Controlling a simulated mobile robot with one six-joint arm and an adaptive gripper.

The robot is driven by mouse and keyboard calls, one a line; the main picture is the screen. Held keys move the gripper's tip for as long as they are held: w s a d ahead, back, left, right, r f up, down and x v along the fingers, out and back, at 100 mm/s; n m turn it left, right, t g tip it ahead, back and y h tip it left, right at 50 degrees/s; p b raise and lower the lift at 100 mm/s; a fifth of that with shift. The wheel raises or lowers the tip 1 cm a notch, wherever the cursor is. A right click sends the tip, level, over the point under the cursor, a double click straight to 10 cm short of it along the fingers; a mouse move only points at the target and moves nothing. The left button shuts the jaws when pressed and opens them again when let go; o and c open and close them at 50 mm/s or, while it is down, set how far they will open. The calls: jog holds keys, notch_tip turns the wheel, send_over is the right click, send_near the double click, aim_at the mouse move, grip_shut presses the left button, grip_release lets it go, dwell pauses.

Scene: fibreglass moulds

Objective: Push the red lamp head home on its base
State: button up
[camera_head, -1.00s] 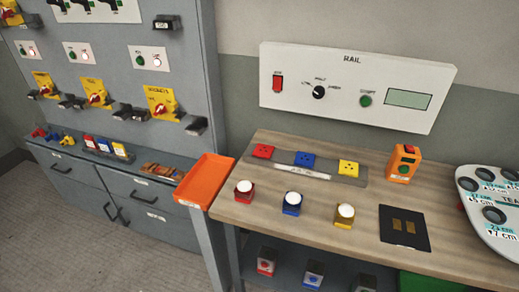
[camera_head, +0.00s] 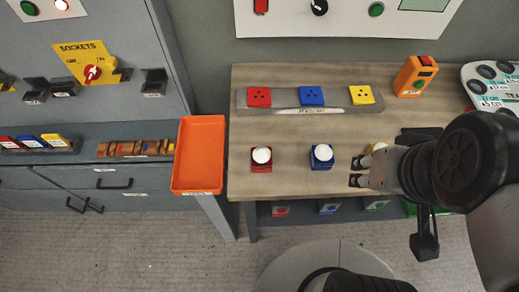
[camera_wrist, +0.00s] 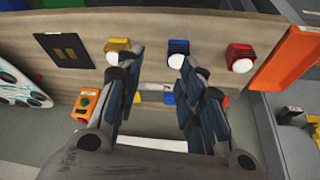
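The red lamp head (camera_head: 262,166), a small red block with a white dome, stands at the bench's front left; it also shows at upper right in the wrist view (camera_wrist: 241,52). The red square base (camera_head: 259,96), with dark holes, sits on the grey strip behind it, apart from it. My gripper (camera_head: 357,172) is over the front of the bench, right of the blue lamp head (camera_head: 321,163) and well right of the red one. In the wrist view my fingers (camera_wrist: 156,59) are spread with nothing between their tips.
A yellow lamp head (camera_wrist: 118,45) is partly hidden by my arm in the head view. Blue (camera_head: 311,95) and yellow (camera_head: 361,94) bases share the strip. An orange tray (camera_head: 180,178) adjoins the bench's left end. An orange device (camera_head: 412,77) stands at back right.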

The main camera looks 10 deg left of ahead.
jog(key=o, duration=0.4)
jog(key=w+a+n+p, duration=0.1)
jog(key=w+a+r+n+p, duration=0.1)
jog(key=n, duration=0.1)
jog(key=w+a+r+n+g+p, duration=0.1)
jog(key=shift+w+a+r+n+y, duration=0.15)
jog(key=shift+a+r+n+y, duration=0.1)
jog(key=shift+n+y, duration=0.05)
jog(key=shift+o, duration=1.2)
jog(key=w+a+n+g+p, duration=0.1)
jog(key=w+a+n+p, duration=0.2)
jog(key=a+n+p, duration=0.1)
jog(key=shift+w+a+r+n+g, duration=0.4)
jog(key=shift+a+n, duration=0.3)
jog(key=shift+n, duration=0.2)
jog(key=a+n+p, duration=0.1)
jog(key=a, duration=0.1)
jog(key=w+a+n+p, duration=0.1)
jog(key=a+n, duration=0.1)
jog(key=a+f+n+g, duration=0.1)
jog(key=a+n, duration=0.1)
jog(key=shift+w+a+p, duration=0.1)
jog(key=shift+w+p, duration=0.3)
jog(key=n+p, duration=0.2)
jog(key=n, duration=0.3)
send_over(263, 154)
notch_tip(263, 154, down, 3)
jog(key=shift+r+g, duration=0.2)
jog(key=shift+g, duration=0.2)
jog(key=shift+f, duration=0.1)
